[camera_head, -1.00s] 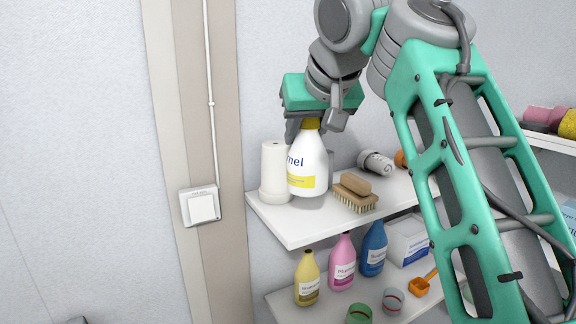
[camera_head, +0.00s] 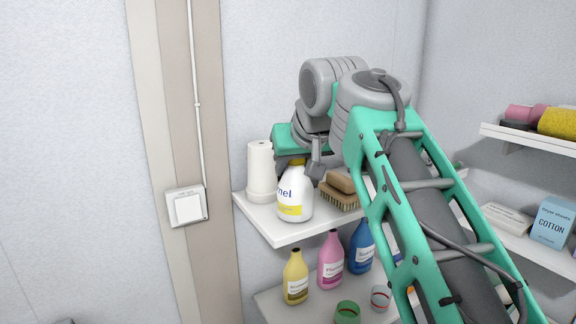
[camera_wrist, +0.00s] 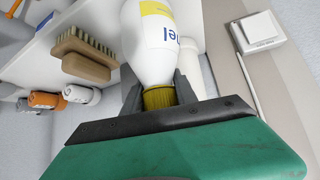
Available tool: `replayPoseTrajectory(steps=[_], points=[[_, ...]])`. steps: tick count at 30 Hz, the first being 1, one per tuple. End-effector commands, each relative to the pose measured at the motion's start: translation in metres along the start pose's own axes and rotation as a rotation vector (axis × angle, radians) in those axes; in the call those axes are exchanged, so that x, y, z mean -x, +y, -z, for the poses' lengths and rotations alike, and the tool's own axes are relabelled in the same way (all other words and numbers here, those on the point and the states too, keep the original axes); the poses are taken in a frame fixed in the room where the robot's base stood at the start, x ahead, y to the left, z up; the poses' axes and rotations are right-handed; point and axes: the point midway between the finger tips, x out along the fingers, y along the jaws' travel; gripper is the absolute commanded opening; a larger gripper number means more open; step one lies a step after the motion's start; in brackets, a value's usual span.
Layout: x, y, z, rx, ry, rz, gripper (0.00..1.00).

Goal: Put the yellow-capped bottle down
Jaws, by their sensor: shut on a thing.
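The yellow-capped bottle (camera_head: 294,194) is white with a yellow label band. It is upright at the front of the upper shelf (camera_head: 283,233), its base at shelf level; I cannot tell whether it fully rests there. My gripper (camera_head: 306,166) is above it, shut on its yellow cap. In the wrist view the bottle (camera_wrist: 150,45) extends away from my gripper (camera_wrist: 160,93), with a finger on each side of the yellow cap (camera_wrist: 159,97).
A white paper roll (camera_head: 260,172) stands left of the bottle, and a wooden brush (camera_head: 338,198) lies close on its right. A yellow bottle (camera_head: 296,280), a pink bottle (camera_head: 331,262) and a blue bottle (camera_head: 361,250) stand on the lower shelf. A wall switch (camera_head: 186,207) is at left.

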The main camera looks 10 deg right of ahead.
Motion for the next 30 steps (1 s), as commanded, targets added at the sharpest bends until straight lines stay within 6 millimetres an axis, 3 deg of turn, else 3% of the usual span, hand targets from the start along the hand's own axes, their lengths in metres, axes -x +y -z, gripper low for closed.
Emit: replayPoseTrajectory(steps=[3, 4, 12, 21, 28, 30], points=[[0.0, 0.0, 0.0, 0.0, 0.0, 0.0, 0.0], [-0.002, 0.0, -0.001, 0.0, -0.002, 0.001, 0.35], [-0.001, -0.001, -0.001, 0.001, -0.002, 0.002, 0.56], [0.004, -0.001, 0.0, 0.003, -0.001, 0.002, 0.56], [0.053, 0.001, 0.002, 0.002, 0.002, -0.002, 0.56], [0.058, 0.0, 0.002, 0.0, 0.0, 0.001, 0.56]])
